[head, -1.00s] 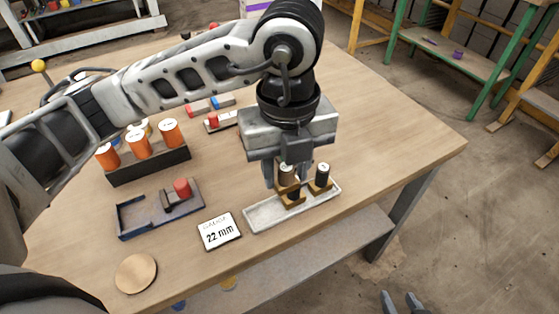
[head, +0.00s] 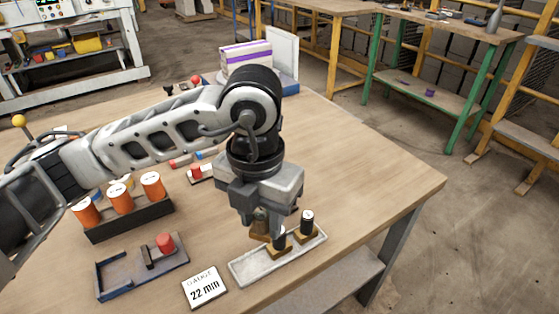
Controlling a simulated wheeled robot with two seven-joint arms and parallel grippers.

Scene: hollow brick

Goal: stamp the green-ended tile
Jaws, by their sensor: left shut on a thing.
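My left gripper (head: 260,232) is shut on a small brown stamp (head: 260,224), held just above and beside the left end of a pale tray (head: 250,272). The fingers hide part of the stamp. Two more stamps with black handles and wooden bases stand upright in the tray, one in the middle (head: 279,241) and one further right (head: 307,222). I cannot make out a green-ended tile. My right gripper is not in view.
A blue-grey fixture (head: 112,282) with a red knob (head: 165,243) sits front left, beside a "22 mm" gauge card (head: 205,288). A black rack (head: 130,221) holds orange canisters. A purple-striped box (head: 246,60) stands at the back. The table's right side is clear.

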